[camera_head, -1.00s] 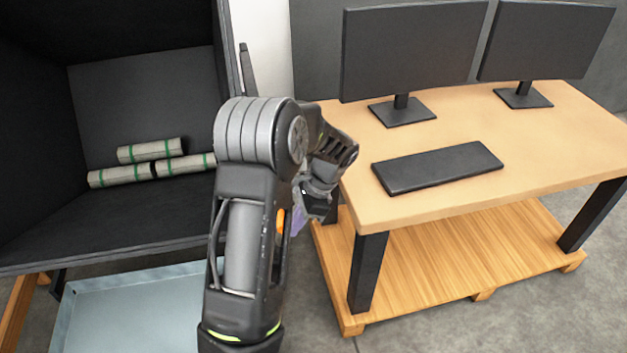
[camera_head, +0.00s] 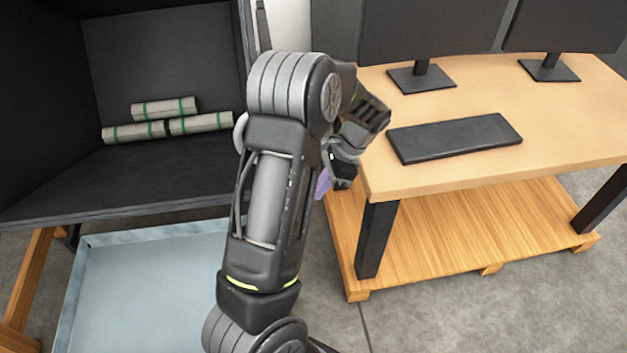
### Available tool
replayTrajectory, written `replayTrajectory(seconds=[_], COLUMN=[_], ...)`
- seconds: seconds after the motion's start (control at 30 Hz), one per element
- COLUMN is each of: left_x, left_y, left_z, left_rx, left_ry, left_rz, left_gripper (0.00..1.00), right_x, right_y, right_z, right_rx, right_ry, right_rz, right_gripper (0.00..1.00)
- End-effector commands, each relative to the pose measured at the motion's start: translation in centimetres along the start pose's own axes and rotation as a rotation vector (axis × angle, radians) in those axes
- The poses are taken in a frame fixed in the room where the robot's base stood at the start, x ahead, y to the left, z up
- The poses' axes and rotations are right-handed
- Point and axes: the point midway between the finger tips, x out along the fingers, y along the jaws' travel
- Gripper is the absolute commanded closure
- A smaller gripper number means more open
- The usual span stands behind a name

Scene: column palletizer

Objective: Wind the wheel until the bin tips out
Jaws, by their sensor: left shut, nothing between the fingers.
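The dark bin (camera_head: 130,190) stands at the left with its open side towards me. Several grey rolls with green bands (camera_head: 165,108) lie stacked inside it. I cannot make out the wheel; my arm covers the area beside the bin's right wall. A pale curved piece shows at the arm's left edge, and I cannot tell what it belongs to. My left gripper (camera_head: 325,183) is shut and empty, with a purple fingertip showing, partly hidden by its own wrist. It is between the bin and the desk, near the desk's left edge. My right gripper is not in view.
A pale blue tray (camera_head: 95,241) stands below the bin's front edge, by a wooden beam (camera_head: 30,275). On the right is a desk (camera_head: 440,180) with two monitors and a dark keyboard (camera_head: 455,138), above a wooden pallet (camera_head: 470,240). Grey floor shows in front.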

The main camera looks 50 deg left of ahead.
Motion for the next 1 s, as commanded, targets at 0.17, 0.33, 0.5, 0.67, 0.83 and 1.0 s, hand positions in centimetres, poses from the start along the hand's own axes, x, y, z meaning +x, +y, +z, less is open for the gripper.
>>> replayTrajectory(seconds=[0.17,0.33,0.5,0.67,0.83,1.0], left_x=[-3.8,-6.8,-8.3,-8.6,-8.6,-9.6], left_y=[-0.1,-0.1,-0.1,0.0,0.0,-0.1], left_z=[-2.5,-4.0,-4.8,-4.9,-4.9,-4.6], left_rx=[0.002,0.002,0.001,0.002,0.002,-0.002], left_ry=[0.008,0.007,0.007,0.007,0.007,0.027], left_rz=[-0.007,-0.006,-0.004,-0.003,-0.003,-0.009], left_gripper=[1.0,1.0,1.0,1.0,1.0,1.0], right_x=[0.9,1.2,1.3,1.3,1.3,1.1], right_y=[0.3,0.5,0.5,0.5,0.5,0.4], right_z=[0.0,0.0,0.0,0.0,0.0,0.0], right_rx=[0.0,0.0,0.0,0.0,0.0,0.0], right_ry=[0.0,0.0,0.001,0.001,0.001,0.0], right_rz=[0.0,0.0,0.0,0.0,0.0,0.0], right_gripper=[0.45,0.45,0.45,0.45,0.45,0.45])
